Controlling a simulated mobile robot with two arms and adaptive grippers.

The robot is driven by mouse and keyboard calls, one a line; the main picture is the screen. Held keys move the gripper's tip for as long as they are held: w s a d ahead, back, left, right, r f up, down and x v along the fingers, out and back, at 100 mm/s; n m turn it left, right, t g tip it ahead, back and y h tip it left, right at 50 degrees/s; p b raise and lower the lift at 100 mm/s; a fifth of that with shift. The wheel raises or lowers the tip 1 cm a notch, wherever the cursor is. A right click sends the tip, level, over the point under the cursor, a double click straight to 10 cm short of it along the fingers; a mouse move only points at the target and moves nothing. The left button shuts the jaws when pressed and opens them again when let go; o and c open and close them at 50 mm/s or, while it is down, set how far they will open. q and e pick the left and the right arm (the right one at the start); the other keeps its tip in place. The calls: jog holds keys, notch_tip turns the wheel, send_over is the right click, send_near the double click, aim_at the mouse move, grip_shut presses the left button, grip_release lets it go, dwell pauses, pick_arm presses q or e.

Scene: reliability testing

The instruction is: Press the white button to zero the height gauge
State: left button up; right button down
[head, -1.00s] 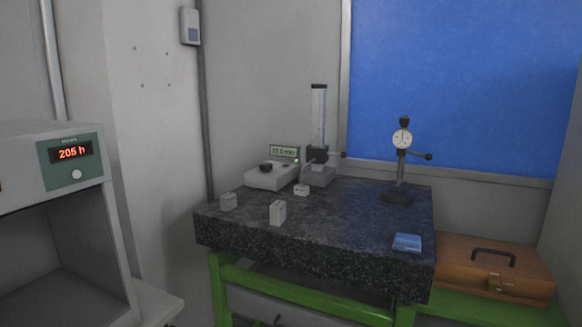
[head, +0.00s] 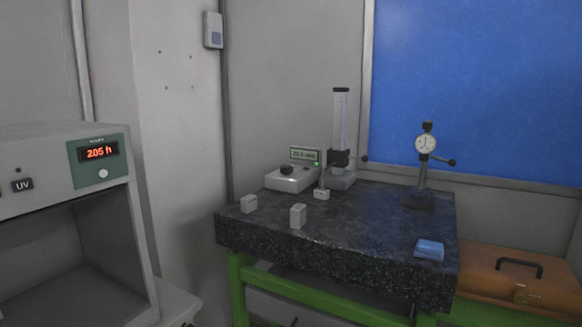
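The height gauge (head: 340,125) stands upright at the back of a dark granite plate (head: 360,235), with a dark slider on its pale column. Beside it on the left is its pale grey control box (head: 291,179) with a dark knob (head: 287,170) and a small lit green display (head: 304,155); the reading is too blurred to be sure of. A white button on this box is too small to make out. A white round button (head: 103,173) shows on the green panel of the grey cabinet at the left, below a red display (head: 98,152) reading about 2.05 h. Neither gripper is in view.
Small grey blocks (head: 298,216) stand on the plate's left part. A dial indicator stand (head: 425,145) and a blue flat box (head: 429,250) are at its right. A brown case (head: 515,283) lies right of the plate. The plate's middle is clear.

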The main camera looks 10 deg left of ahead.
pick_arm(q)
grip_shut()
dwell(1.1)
